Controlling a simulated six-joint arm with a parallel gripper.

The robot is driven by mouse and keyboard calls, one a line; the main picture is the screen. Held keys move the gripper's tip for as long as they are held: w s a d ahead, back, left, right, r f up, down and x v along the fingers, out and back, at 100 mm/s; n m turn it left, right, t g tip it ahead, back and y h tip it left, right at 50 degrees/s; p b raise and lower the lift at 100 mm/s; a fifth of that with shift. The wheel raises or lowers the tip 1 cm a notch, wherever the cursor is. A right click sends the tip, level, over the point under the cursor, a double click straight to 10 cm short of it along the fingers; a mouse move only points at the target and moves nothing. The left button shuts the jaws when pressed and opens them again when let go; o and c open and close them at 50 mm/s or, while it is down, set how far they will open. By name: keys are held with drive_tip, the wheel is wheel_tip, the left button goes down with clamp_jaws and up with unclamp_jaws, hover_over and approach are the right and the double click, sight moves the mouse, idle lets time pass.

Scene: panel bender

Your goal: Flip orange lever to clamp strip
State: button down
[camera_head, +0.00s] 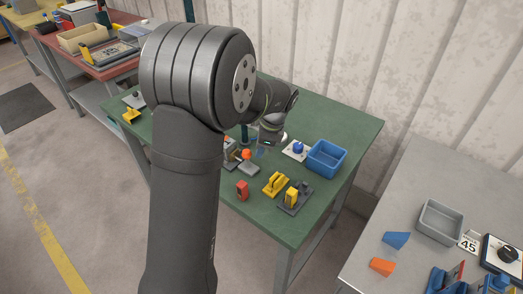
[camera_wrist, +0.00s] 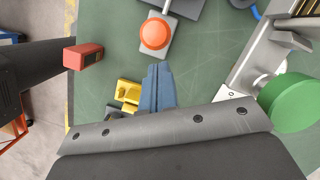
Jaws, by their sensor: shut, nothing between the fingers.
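The knob also shows in the head view (camera_head: 246,154) on the green bench, left of my wrist. My gripper (camera_wrist: 157,68) has its blue fingers together and empty. In the wrist view the fingertips lie just below the knob, with a small gap of green between; height above the bench is hard to judge. I cannot make out the strip clearly. My arm hides part of the bender in the head view.
A red block (camera_wrist: 84,56) and a yellow part (camera_wrist: 127,93) lie near the fingers. A green round knob (camera_wrist: 290,102) and a metal rail (camera_wrist: 262,62) stand at the right. A blue bin (camera_head: 327,157) sits on the green bench (camera_head: 340,120).

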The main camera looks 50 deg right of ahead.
drive_tip(key=w+d+v, duration=0.1)
drive_tip(key=d+v, duration=0.1)
drive_tip(key=v, duration=1.1)
drive_tip(key=s+a+f+n, duration=0.1)
drive_tip(key=s+a+n, duration=0.25)
drive_tip(key=n, duration=0.85)
drive_tip(key=shift+n+h, duration=0.3)
drive_tip(key=shift+n, duration=0.1)
drive_tip(key=shift+w+a+f, duration=0.25)
drive_tip(key=shift+w+f, duration=0.75)
drive_tip(key=shift+f, duration=0.85)
drive_tip(key=shift+w+a+f, duration=0.2)
drive_tip(key=shift+w+f, duration=0.8)
drive_tip(key=shift+f, duration=0.85)
drive_tip(key=shift+w+a+f, duration=0.25)
drive_tip(key=shift+w+f, duration=0.75)
drive_tip(key=shift+f, duration=0.9)
